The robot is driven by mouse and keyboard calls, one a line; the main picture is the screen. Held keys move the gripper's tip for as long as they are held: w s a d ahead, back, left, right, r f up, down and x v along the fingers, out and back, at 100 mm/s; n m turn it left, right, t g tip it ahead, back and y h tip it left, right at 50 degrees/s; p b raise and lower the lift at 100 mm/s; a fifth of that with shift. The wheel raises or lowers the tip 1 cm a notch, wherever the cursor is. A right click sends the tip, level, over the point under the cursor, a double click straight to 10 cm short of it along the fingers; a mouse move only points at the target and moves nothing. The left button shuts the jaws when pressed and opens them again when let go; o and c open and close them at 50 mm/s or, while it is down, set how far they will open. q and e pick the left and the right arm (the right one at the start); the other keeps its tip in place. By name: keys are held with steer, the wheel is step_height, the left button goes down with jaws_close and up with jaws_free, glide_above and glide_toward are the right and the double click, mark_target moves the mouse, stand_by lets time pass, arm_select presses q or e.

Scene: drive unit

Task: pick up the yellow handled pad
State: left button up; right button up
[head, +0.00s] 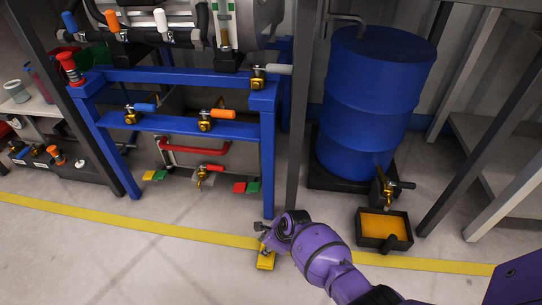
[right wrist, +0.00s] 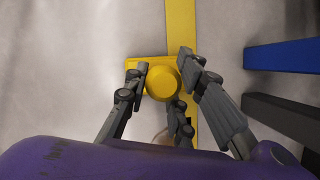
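The yellow handled pad (head: 266,262) is on the floor by the yellow line, below my right gripper (head: 268,238) in the head view. In the right wrist view it is a flat yellow plate with a round yellow knob (right wrist: 163,84). The fingers of my right gripper (right wrist: 162,68) stand apart on either side of the knob, over the plate, and another finger shows below it. The gripper looks open. I cannot tell whether any finger touches the knob. My left gripper is not in view.
A blue frame (head: 180,124) with coloured valve handles stands behind on the left. A grey post (head: 298,120) rises just behind the pad. A blue drum (head: 368,100) and a black tray (head: 384,246) with yellow content are to the right. The floor in front is clear.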

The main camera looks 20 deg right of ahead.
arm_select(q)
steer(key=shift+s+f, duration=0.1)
arm_select(e)
steer(key=shift+w+a+r, duration=0.1)
steer(key=shift+w+r, duration=0.05)
jaws_close()
steer(key=shift+r+p, duration=0.4)
steer(key=shift+r, duration=0.1)
step_height(320, 180, up, 3)
steer(key=shift+f+p, duration=0.1)
steer(key=shift+p, duration=0.85)
arm_select(q)
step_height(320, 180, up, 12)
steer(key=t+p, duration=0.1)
steer(key=p, duration=0.9)
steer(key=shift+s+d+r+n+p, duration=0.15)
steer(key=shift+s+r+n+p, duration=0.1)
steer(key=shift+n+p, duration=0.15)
arm_select(e)
steer(key=s+a+r, duration=0.1)
steer(key=s+r, duration=0.8)
steer(key=s, duration=0.5)
steer(key=shift+a, duration=0.3)
